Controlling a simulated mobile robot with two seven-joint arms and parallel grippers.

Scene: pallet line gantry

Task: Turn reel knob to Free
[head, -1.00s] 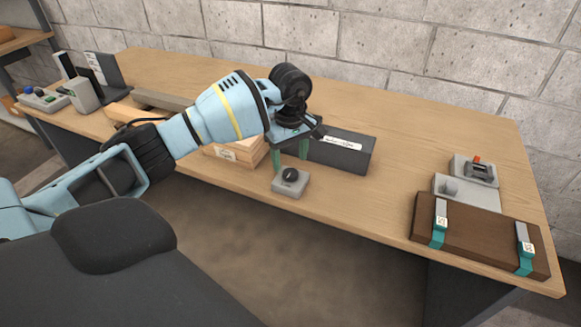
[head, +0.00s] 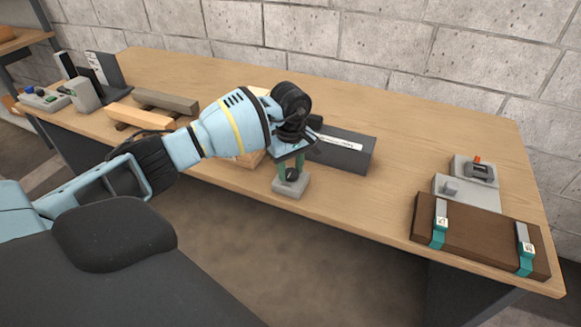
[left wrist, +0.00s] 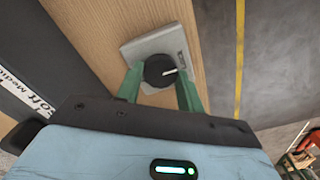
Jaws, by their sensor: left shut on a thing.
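The reel knob (head: 292,175) is a round black knob on a small light grey block (head: 290,190) at the front edge of the wooden table. In the left wrist view the knob (left wrist: 159,71) carries a white pointer line aimed to the right, and its grey base (left wrist: 150,45) has small marking at the right that I cannot read. My left gripper (head: 290,170) comes down from above with its green fingers on either side of the knob. In the left wrist view the fingers of the gripper (left wrist: 159,82) close on the knob's sides. My right gripper is not in view.
A dark grey box (head: 345,152) with a white label stands just behind the knob. Wooden blocks (head: 140,116) lie to the left. A brown case (head: 475,233) with teal straps and grey switch boxes (head: 466,193) sit at the right.

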